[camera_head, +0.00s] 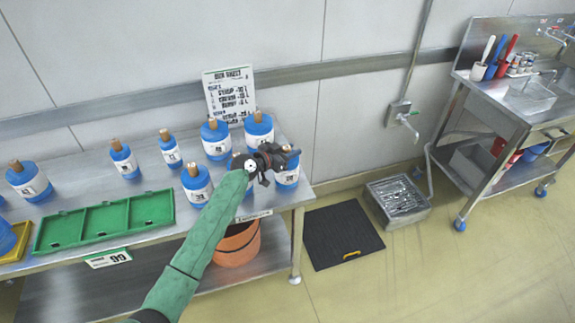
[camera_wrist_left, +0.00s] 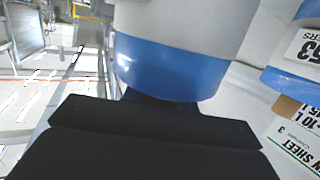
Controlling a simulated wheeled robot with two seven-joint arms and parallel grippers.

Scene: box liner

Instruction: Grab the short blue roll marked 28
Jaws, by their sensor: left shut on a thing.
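Several blue rolls with white number labels and brown cores stand on the metal table. My left gripper (camera_head: 280,158) is at the table's right end, shut on a blue roll (camera_head: 289,182) with a white label, partly hidden behind it. In the left wrist view this roll (camera_wrist_left: 160,68) fills the top middle, just beyond the dark gripper (camera_wrist_left: 165,112). Its number is not readable, so I cannot tell whether it is the one marked 28. A shorter-looking roll (camera_head: 197,186) stands left of my forearm. My right gripper is not in view.
Other rolls stand close by at the back (camera_head: 215,140) (camera_head: 259,130) and left (camera_head: 124,161). A green tray (camera_head: 104,221) lies at the front. A sign (camera_head: 229,95) stands behind. An orange bin (camera_head: 237,247) is below. Floor right of the table holds a black mat (camera_head: 342,225).

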